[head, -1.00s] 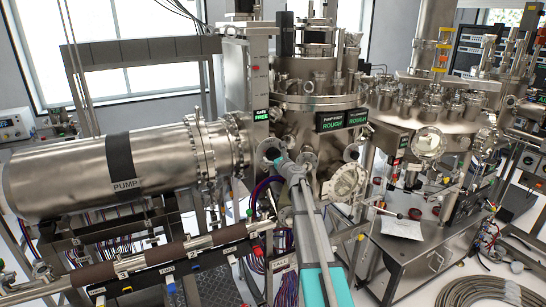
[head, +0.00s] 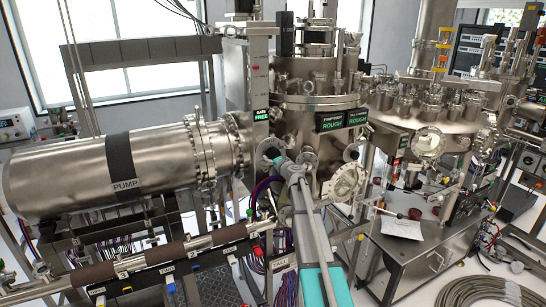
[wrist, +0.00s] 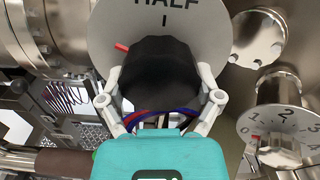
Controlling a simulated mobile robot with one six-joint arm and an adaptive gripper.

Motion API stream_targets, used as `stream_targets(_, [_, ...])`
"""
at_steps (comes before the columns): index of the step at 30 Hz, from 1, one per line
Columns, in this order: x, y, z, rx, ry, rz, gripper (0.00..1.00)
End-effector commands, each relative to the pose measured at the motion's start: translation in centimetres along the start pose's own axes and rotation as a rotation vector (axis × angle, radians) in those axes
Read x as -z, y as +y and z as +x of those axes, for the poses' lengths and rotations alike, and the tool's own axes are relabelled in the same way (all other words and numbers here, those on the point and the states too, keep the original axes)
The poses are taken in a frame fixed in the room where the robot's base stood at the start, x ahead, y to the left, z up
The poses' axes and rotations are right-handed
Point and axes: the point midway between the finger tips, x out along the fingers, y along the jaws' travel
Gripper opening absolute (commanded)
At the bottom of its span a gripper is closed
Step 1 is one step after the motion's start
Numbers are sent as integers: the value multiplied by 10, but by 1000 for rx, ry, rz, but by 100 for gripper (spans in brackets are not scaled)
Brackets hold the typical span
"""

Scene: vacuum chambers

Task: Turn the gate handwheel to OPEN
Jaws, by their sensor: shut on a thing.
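In the wrist view the black gate handwheel (wrist: 160,62) sits in front of a round grey dial plate (wrist: 213,28). The plate reads HALF with a tick below it at the top. A red pointer (wrist: 122,47) sticks out at the handwheel's upper left. My gripper (wrist: 160,80) has its white fingers on both sides of the handwheel and is shut on it. OPEN is not legible on the visible part of the plate.
A numbered dial (wrist: 285,125) stands to the right in the wrist view. In the head view the PUMP cylinder (head: 70,175) lies to the left, and a railed pipe (head: 165,253) runs below it. Chamber ports and a metal cabinet (head: 425,262) crowd the right.

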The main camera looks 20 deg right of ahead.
Motion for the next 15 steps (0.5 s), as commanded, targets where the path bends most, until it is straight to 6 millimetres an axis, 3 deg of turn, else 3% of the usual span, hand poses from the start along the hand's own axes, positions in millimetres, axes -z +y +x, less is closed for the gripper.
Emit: stream_targets(15, [0,-1,0,-1,-1,-252,36])
